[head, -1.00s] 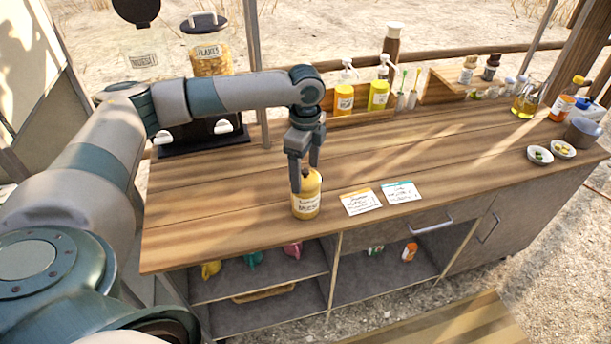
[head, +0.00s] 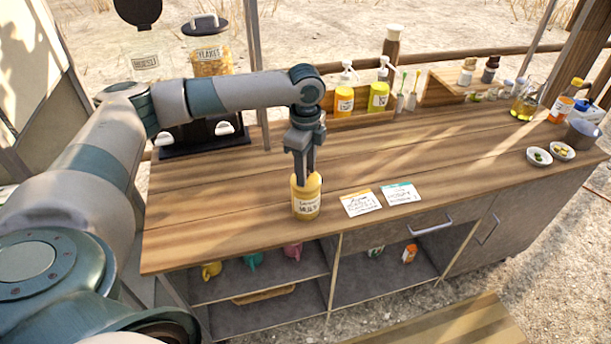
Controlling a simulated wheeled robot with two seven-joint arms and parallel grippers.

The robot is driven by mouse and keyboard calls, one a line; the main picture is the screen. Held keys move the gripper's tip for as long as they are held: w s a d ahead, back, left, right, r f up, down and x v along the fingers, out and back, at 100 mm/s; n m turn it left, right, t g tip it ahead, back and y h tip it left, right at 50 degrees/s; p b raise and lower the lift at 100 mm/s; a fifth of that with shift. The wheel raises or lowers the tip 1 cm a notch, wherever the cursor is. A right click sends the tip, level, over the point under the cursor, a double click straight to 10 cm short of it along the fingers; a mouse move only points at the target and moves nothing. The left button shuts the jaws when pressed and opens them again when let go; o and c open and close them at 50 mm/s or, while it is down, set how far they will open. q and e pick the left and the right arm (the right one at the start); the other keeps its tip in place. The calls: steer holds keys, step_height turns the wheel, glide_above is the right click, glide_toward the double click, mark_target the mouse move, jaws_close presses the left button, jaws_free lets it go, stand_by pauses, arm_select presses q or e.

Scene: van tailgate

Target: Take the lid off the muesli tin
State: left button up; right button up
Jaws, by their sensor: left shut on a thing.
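A clear container with a MUESLI label (head: 146,62) stands at the back left, partly hidden by my left arm. A dark round disc (head: 138,11) shows above it, apart from the container's body; I cannot tell whether it is the lid. My left gripper (head: 306,176) is well away from this container. It points down at the front of the counter and is shut at the top of a yellow labelled bottle (head: 306,204), which stands upright. The fingers hide the bottle's top. My right gripper is not in view.
A FLAKES container (head: 210,55) stands beside the muesli container. Two cards (head: 361,202) (head: 401,193) lie right of the bottle. Pump bottles (head: 344,100) (head: 379,97) stand at the back. The middle of the wooden counter (head: 430,135) is clear.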

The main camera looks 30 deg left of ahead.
arm_select(q)
steer(key=shift+s+f, duration=0.25)
steer(key=shift+f, duration=0.15)
steer(key=shift+w+r+b, duration=0.15)
steer(key=shift+r+b, duration=0.25)
steer(key=shift+r, duration=0.1)
jaws_close()
step_height(320, 180, up, 3)
steer(key=shift+w+f+b, duration=0.15)
steer(key=shift+f+b, duration=0.05)
steer(key=shift+b, duration=0.35)
steer(key=w+d+r+b, duration=0.1)
steer(key=d+r+b, duration=0.2)
steer(key=d+r, duration=0.4)
steer(key=d, duration=0.4)
steer(key=shift+w+d+r, duration=0.2)
steer(key=shift+d+r, duration=0.05)
steer(key=shift+r, duration=0.1)
steer(key=shift+w+d+f, duration=0.1)
